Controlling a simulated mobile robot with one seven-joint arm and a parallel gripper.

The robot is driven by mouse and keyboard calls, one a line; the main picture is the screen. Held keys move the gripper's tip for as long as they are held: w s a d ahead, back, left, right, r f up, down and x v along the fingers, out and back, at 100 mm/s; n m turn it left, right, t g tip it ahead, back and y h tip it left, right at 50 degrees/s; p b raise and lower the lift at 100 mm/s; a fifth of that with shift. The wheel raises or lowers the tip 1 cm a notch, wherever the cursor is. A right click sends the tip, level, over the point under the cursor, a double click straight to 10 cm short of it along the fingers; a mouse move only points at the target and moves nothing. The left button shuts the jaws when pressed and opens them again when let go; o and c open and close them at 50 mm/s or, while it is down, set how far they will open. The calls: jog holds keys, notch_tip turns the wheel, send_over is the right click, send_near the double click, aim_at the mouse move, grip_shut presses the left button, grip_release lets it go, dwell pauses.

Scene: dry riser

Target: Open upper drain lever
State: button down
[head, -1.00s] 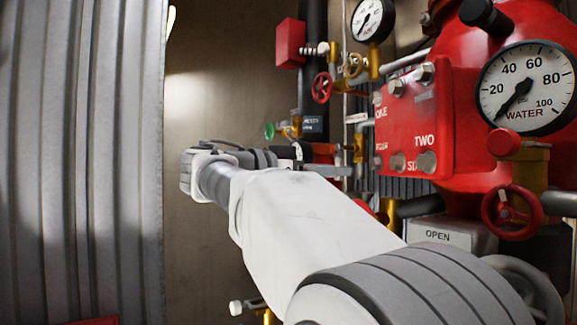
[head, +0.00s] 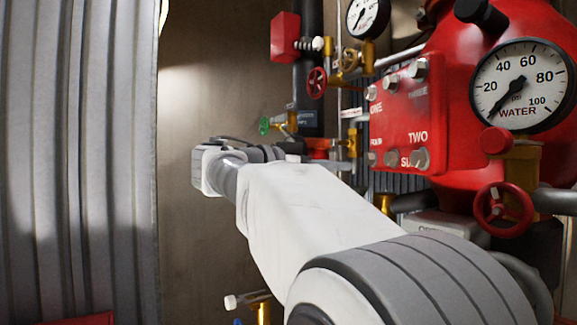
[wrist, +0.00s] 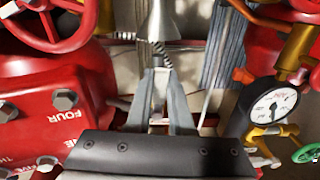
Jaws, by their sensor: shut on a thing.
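My gripper (wrist: 159,80) shows in the wrist view with its two grey fingers close together at the tips. They are shut on a slim silver metal part (wrist: 158,30), which has a ribbed neck and widens upward. I cannot tell for sure that this part is the upper drain lever, as the fingers cover its lower end. In the head view my gripper is hard to make out, at the far end of my arm. A brass valve (head: 263,311) with a pale-ended handle shows below my arm.
A large red valve body (head: 410,120) with bolts stands at the right, with a water gauge (head: 523,86) and a red handwheel (head: 502,208). A green handle (head: 264,126) is beyond my wrist. Grey corrugated panelling (head: 80,160) fills the left. The wrist view shows another gauge (wrist: 270,106).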

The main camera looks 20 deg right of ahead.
jog(key=shift+s+f+b, duration=0.1)
jog(key=shift+b, duration=0.2)
jog(key=shift+s+n+b, duration=0.1)
jog(key=shift+n+b, duration=0.25)
jog(key=shift+n, duration=0.15)
jog(key=c, duration=0.8)
grip_release()
jog(key=s+a+b, duration=0.2)
jog(key=s+a, duration=0.1)
jog(key=a, duration=1.4)
jog(key=shift+s, duration=0.2)
